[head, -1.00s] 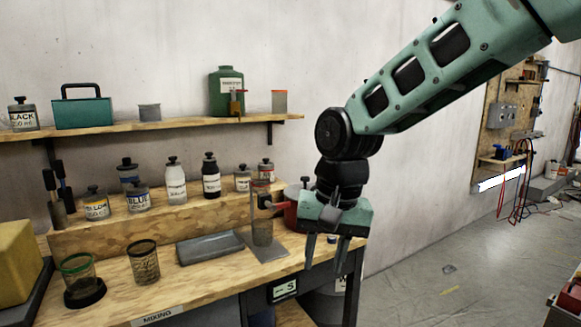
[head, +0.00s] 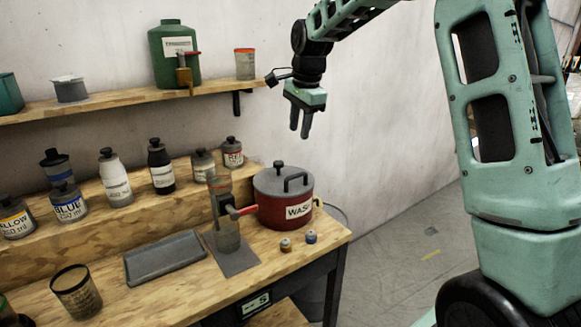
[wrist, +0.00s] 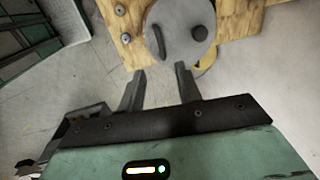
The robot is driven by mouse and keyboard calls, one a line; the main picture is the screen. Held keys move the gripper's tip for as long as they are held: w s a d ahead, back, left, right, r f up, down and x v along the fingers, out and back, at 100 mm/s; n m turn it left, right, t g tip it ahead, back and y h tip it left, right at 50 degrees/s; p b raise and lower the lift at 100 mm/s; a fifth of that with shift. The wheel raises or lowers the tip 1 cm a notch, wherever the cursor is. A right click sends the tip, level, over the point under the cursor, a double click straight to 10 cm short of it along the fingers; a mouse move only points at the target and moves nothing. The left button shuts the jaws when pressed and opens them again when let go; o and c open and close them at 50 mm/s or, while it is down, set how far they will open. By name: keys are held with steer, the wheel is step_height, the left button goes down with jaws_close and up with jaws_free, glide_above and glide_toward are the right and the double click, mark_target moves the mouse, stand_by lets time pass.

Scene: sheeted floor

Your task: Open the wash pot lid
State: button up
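The red wash pot (head: 270,212) stands on the right end of the workbench, with a label reading "WASH" partly in view. Its grey lid (head: 267,184) is on and lies flat. The lid carries a black arched handle (head: 295,182) and a black knob (head: 279,166). My gripper (head: 299,132) hangs above the pot, fingers down, open and empty. In the wrist view the lid (wrist: 180,22) is at the top, beyond the open fingertips. The lid's handle (wrist: 159,42) and knob (wrist: 198,33) show there, apart from the fingers.
A dispenser stand (head: 228,236) with a red lever stands just left of the pot. Two small jars (head: 311,237) sit in front of it. A grey tray (head: 165,258) lies further left. A shelf (head: 130,100) with a green jug (head: 173,65) is behind. Open floor lies right of the bench.

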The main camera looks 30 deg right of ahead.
mark_target(293, 177)
steer(key=w+f+p, duration=0.1)
steer(key=f, duration=0.8)
steer(key=w+f+p, duration=0.1)
steer(key=f, duration=0.4)
steer(key=shift+w+p, duration=0.35)
jaws_close()
